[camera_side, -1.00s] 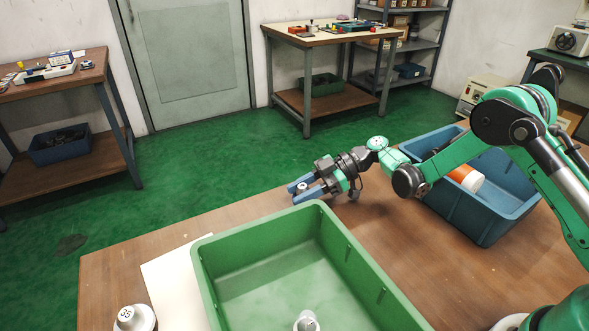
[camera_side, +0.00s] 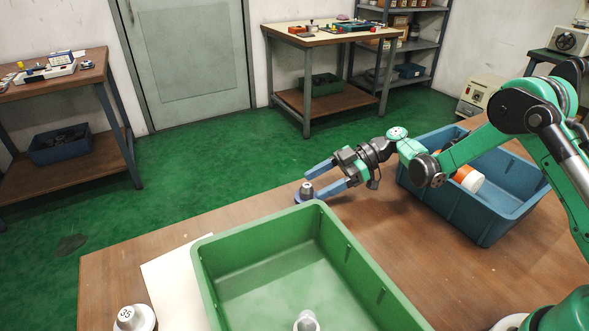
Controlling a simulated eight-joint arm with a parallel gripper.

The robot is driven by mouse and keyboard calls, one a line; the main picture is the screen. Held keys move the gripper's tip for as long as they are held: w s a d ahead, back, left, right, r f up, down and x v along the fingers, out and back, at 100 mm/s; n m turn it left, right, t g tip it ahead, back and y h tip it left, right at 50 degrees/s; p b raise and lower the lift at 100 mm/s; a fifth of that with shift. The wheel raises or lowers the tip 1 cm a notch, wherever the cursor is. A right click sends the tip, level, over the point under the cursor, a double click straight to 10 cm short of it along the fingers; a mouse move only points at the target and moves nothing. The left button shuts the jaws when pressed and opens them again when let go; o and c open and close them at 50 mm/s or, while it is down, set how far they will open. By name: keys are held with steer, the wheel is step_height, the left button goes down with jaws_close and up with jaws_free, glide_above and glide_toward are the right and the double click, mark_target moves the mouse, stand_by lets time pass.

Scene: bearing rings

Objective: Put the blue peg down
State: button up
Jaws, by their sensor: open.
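The blue peg (camera_side: 306,193), with a grey top and a bluish-purple base, stands upright on the brown table, just behind the far corner of the green bin. My gripper (camera_side: 313,183) is open, its two blue fingers spread and pointing left. The fingertips are close to the peg, at the height of its top or above it. I cannot tell whether they still touch it. Part of the peg's base is hard to make out beside the bin rim.
The green bin (camera_side: 208,262) fills the front middle, with a pale piece (camera_side: 306,322) in it. A grey piece marked 35 (camera_side: 126,318) stands at the front left, near a white sheet (camera_side: 172,272). A blue bin (camera_side: 485,230) holding an orange-and-white container (camera_side: 468,179) is at right.

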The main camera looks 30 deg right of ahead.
steer(key=shift+s+d+r, duration=0.1)
steer(key=shift+d+r, duration=0.15)
steer(key=shift+d, duration=0.15)
steer(key=shift+d+r+m, duration=0.1)
steer(key=shift+r+m, duration=0.2)
steer(key=shift+r, duration=0.05)
steer(key=s+d+r+m+t+h, duration=0.2)
steer(key=s+r+m+h, duration=0.2)
steer(key=s+m+h, duration=0.2)
steer(key=s+d+r+m+t+h, duration=0.2)
steer(key=s+r+m+h, duration=0.3)
steer(key=s+m+h, duration=0.2)
steer(key=shift+s+r+m, duration=0.2)
steer(key=shift+s+m, duration=0.55)
steer(key=shift+m, duration=0.15)
steer(key=o, duration=0.4)
steer(key=shift+s+d+t, duration=0.1)
steer(key=shift+s+t, duration=0.1)
steer(key=shift+t, duration=0.1)
steer(key=shift+o, duration=0.2)
steer(key=shift+w+m, duration=0.1)
steer(key=shift+m, duration=0.2)
